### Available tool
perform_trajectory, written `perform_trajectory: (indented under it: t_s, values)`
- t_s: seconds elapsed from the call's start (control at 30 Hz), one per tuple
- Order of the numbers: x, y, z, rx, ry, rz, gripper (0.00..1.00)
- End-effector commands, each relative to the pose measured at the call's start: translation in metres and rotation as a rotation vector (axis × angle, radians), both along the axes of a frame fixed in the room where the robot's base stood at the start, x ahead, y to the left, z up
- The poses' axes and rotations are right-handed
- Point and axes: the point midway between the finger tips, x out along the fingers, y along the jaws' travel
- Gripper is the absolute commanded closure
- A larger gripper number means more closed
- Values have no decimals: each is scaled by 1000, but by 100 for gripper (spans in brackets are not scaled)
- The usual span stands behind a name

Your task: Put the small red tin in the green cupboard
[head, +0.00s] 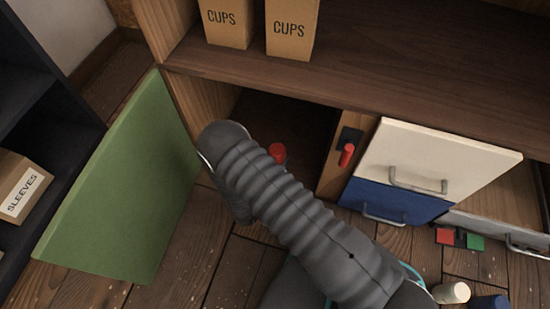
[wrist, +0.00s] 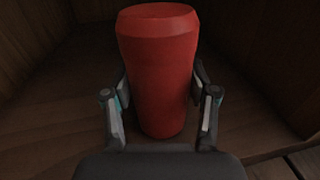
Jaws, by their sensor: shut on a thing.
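The green cupboard (head: 121,181) has its green door swung wide open to the left, and its dark inside shows. The small red tin (wrist: 158,60) stands upright between the fingers of my gripper (wrist: 160,80), which is shut on it. Wooden walls and a wooden floor surround it in the wrist view. In the head view only a bit of the red tin (head: 277,151) shows past my arm, inside the cupboard opening. My gripper is hidden behind my arm there. I cannot tell whether the tin's base touches the cupboard floor.
A red lever (head: 347,154) is on the post right of the opening. A cream drawer (head: 440,158) and a blue drawer (head: 390,200) stick out further right. Cups boxes (head: 292,28) stand on the shelf above. Small items lie at the lower right.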

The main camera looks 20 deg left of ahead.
Motion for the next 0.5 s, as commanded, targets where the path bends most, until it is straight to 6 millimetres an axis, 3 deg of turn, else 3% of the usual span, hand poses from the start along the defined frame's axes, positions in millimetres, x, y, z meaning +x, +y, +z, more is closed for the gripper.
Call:
perform_trajectory:
  t_s: [0.03,0.07,0.17,0.5]
  values:
    - [0,0,-1,0,-1,0,88]
    - [0,0,-2,0,0,0,39]
    - [0,0,-2,0,0,0,17]
    - [0,0,0,0,0,0,17]
